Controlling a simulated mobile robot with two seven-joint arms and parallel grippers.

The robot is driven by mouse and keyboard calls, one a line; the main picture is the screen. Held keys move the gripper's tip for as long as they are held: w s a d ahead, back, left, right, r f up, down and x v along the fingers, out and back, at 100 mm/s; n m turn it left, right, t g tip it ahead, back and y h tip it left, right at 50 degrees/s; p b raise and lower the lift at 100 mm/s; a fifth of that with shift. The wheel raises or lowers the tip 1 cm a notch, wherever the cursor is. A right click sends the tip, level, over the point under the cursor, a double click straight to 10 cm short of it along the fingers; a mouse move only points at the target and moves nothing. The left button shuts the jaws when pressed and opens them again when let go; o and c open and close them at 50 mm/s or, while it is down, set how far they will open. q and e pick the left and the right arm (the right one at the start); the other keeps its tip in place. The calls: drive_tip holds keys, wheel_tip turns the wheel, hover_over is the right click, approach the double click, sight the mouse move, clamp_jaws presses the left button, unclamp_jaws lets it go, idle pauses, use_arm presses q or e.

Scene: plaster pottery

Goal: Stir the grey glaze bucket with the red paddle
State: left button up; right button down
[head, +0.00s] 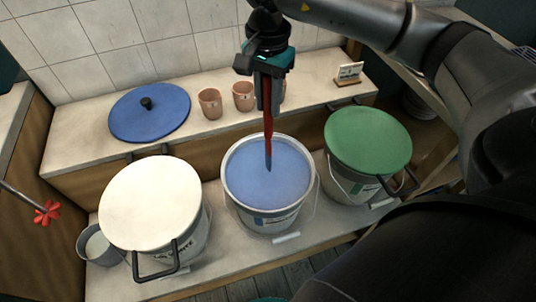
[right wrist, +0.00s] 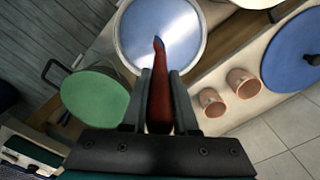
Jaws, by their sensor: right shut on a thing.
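My right gripper (head: 266,100) is shut on the red paddle (head: 268,125), which hangs almost upright with its blue-coated tip down. The paddle (right wrist: 160,95) also shows between the two fingers in the right wrist view. Its tip is over the blue liquid of the open, pale grey bucket (head: 272,218) in the middle. I cannot tell whether the tip touches the liquid or hangs just above it. The bucket (right wrist: 205,30) shows at the top of the right wrist view. No grey glaze is visible in an open bucket. My left gripper is not in view.
A bucket with a white lid (head: 150,200) stands left, one with a green lid (head: 368,140) right. A blue lid (head: 150,118), terracotta cups (head: 210,103) and a small card stand (head: 348,74) are on the back ledge. A red-bladed mixer (head: 46,212) is far left.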

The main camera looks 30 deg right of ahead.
wheel_tip(320, 180, up, 10)
drive_tip(key=p, duration=0.7)
drive_tip(key=shift+r, duration=0.1)
idle(0.4)
